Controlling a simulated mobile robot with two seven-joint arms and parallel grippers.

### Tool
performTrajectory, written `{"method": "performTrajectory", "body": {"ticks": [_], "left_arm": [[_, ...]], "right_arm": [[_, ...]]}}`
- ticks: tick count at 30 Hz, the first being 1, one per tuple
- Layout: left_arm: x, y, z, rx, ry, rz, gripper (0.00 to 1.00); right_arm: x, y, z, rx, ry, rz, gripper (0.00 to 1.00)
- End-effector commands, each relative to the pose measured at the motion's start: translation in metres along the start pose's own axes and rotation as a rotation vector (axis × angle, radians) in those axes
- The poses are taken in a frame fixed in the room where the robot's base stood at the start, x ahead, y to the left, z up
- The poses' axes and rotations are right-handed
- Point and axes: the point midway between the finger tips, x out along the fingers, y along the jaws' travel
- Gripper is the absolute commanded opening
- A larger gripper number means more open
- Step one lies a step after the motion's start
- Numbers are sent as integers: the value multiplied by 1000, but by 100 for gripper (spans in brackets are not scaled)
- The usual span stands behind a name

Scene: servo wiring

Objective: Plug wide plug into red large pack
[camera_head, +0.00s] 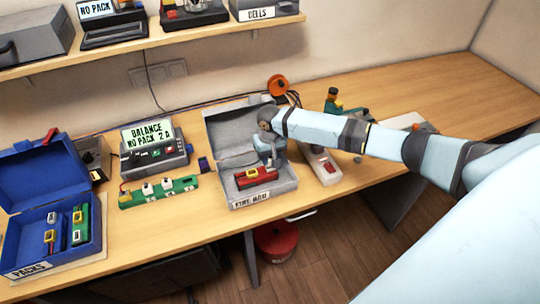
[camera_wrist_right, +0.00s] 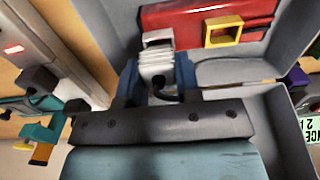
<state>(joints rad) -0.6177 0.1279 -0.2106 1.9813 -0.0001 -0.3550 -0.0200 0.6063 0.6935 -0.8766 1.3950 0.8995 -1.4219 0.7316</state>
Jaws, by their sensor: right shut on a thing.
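The red large pack (camera_head: 256,176) lies in the open grey box (camera_head: 280,188) on the workbench. In the right wrist view the pack (camera_wrist_right: 180,19) shows at the top, with a yellow-framed socket (camera_wrist_right: 224,30) and a pale socket (camera_wrist_right: 157,36) on its near side. My right gripper (camera_head: 268,163) is above the pack, its blue fingers (camera_wrist_right: 157,80) shut on the white, ribbed wide plug (camera_wrist_right: 156,63). A dark wire bends from the plug's rear. The plug is lined up with the pale socket and close to it; I cannot tell if it is seated. My left gripper is out of view.
The charger (camera_head: 155,150) reads "BALANCE NO PACK". A green board (camera_head: 158,193) with several connectors lies before it. An open blue packs box (camera_head: 95,245) stands at left. A pale device with a red switch (camera_head: 322,167) stands right of the grey box.

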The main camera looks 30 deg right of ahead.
Motion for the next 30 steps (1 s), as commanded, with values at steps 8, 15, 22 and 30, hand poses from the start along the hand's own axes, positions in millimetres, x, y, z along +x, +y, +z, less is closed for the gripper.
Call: {"method": "performTrajectory", "body": {"ticks": [8, 15, 22, 30], "left_arm": [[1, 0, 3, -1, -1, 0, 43], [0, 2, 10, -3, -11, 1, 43], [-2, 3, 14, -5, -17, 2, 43], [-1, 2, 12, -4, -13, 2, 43]], "right_arm": [[8, 0, 0, 0, 0, 0, 9], [14, 0, 0, -1, 0, -1, 9], [18, 0, 0, -1, 1, -1, 36], [18, 0, 0, -1, 0, 0, 61]]}}
